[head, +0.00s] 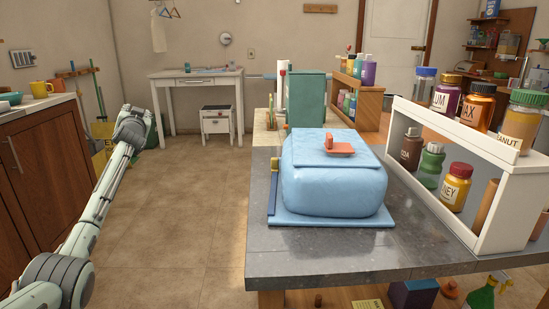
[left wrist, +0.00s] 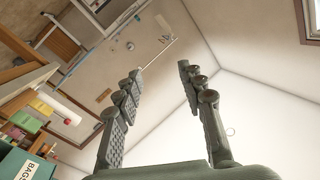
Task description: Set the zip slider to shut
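A pale blue, rounded, pillow-like bag (head: 333,190) sits on a flat blue base on the grey counter in the head view. An orange-red piece (head: 338,146), which looks like the zip slider, stands on the flat blue panel on top, right of its middle. I cannot tell from here whether the zip is open or shut. My left gripper (head: 130,122) is far left of the bag, over the floor. In the left wrist view the left gripper (left wrist: 160,80) is open, with nothing between its fingers. My right gripper shows in neither view.
A white shelf (head: 463,230) with several jars stands right of the bag. A green box (head: 306,98) and bottles stand behind it. The grey counter (head: 340,255) is clear in front. A wooden cabinet (head: 45,160) is at the left, with open floor between.

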